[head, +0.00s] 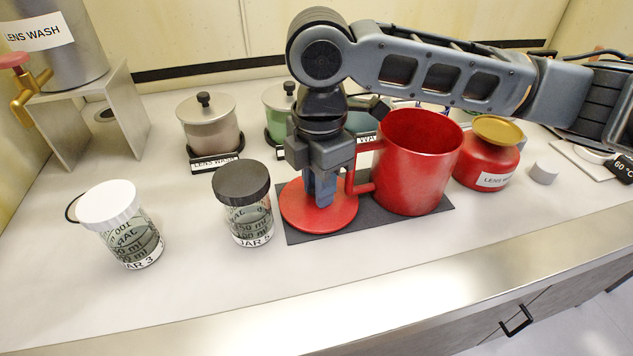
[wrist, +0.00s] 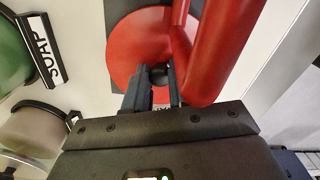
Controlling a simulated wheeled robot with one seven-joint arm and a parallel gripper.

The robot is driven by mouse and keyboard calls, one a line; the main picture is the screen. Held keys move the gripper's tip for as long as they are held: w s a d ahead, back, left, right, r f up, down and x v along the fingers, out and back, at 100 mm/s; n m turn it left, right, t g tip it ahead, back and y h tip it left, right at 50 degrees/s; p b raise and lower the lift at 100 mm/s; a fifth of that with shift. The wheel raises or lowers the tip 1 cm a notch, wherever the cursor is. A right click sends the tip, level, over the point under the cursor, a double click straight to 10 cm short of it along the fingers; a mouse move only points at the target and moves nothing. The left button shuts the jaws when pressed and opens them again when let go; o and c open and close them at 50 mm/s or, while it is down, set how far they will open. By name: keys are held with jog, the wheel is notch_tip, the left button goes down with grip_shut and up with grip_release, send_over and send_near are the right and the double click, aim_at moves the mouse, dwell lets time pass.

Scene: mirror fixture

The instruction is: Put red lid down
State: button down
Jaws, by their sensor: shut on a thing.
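The red lid (head: 300,214) is a flat disc, level, at the left end of the dark mat (head: 437,207). I cannot tell whether it touches the mat or is just above it. My gripper (head: 320,196) points down over the lid's middle. In the wrist view the fingers (wrist: 158,88) are shut on the lid's dark knob (wrist: 158,73). The open red pot (head: 408,175) stands upright on the mat just right of the lid, its handle close beside my fingers. The lid also shows in the wrist view (wrist: 127,50).
The black-capped jar (head: 243,205) stands close left of the lid, with the white-capped jar (head: 120,225) farther left. Lidded pots, one grey (head: 207,130), stand behind. The red LENS WASH jar (head: 483,165) is to the right. The counter's front strip (head: 260,275) is clear.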

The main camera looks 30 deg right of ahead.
jog(key=c, duration=0.9)
grip_release()
jog(key=shift+f, duration=0.1)
jog(key=shift+c, duration=0.2)
notch_tip(320, 180, up, 12)
jog(key=shift+r, duration=0.2)
